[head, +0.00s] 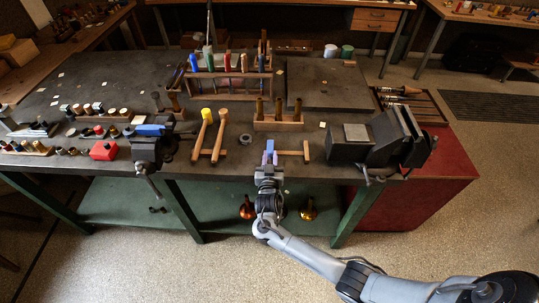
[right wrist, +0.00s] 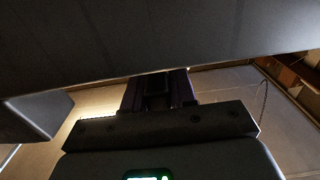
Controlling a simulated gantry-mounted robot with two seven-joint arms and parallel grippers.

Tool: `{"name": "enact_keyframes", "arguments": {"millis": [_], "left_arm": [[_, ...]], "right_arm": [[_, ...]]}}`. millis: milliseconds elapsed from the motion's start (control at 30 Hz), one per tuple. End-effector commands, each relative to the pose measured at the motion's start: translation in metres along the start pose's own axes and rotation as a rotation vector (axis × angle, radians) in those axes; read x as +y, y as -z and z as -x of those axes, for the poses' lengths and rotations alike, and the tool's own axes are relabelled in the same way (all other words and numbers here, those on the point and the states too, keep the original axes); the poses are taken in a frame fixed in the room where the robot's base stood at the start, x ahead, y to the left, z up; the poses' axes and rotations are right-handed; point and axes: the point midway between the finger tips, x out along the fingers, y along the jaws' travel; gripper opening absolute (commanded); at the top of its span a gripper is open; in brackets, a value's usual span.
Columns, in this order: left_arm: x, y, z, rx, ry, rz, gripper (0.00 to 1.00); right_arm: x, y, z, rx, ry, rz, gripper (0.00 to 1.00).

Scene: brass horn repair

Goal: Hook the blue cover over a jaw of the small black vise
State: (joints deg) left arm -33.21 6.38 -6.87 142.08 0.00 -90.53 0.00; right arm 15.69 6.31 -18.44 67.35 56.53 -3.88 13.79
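The small black vise (head: 146,152) is fixed at the bench's front edge, left of centre. A blue piece (head: 151,130) lies along the top of its jaws; I cannot tell which jaw it covers. My right gripper (head: 269,148) points away from me over the front edge, right of that vise. Another small blue piece (head: 275,158) shows at its fingers, possibly a cover. I cannot tell whether it is gripped or only beside them. In the right wrist view the purple fingers (right wrist: 158,92) point toward a dark surface, and no cover can be made out. My left gripper is out of view.
A large grey vise (head: 372,147) stands right of my right gripper, with a wooden T-shaped piece (head: 294,153) between them. Wooden stands with a yellow-topped tool (head: 207,115) and a peg rack (head: 278,124) stand behind. A red block (head: 103,150) lies left of the small vise.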

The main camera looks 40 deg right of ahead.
Motion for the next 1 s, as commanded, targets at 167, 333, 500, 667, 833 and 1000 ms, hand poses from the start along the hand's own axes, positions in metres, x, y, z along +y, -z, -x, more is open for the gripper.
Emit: {"name": "enact_keyframes", "arguments": {"millis": [167, 333, 500, 667, 833, 1000], "left_arm": [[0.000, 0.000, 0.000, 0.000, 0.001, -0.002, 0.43], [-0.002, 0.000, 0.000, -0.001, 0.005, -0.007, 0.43], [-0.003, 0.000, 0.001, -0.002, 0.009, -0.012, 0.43], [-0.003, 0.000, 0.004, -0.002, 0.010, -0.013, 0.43], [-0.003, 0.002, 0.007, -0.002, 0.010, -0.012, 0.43], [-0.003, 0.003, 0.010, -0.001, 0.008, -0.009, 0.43]], "right_arm": [[0.000, 0.000, 0.000, 0.000, 0.000, 0.000, 0.00], [0.000, 0.000, 0.000, 0.000, 0.000, 0.000, 0.00], [0.000, 0.005, 0.000, 0.001, 0.000, -0.002, 0.00], [0.000, 0.018, 0.000, 0.002, 0.001, -0.002, 0.00], [0.000, 0.043, 0.000, 0.003, 0.000, -0.004, 0.00], [0.030, 0.060, -0.012, 0.003, -0.003, 0.002, 0.00]]}}
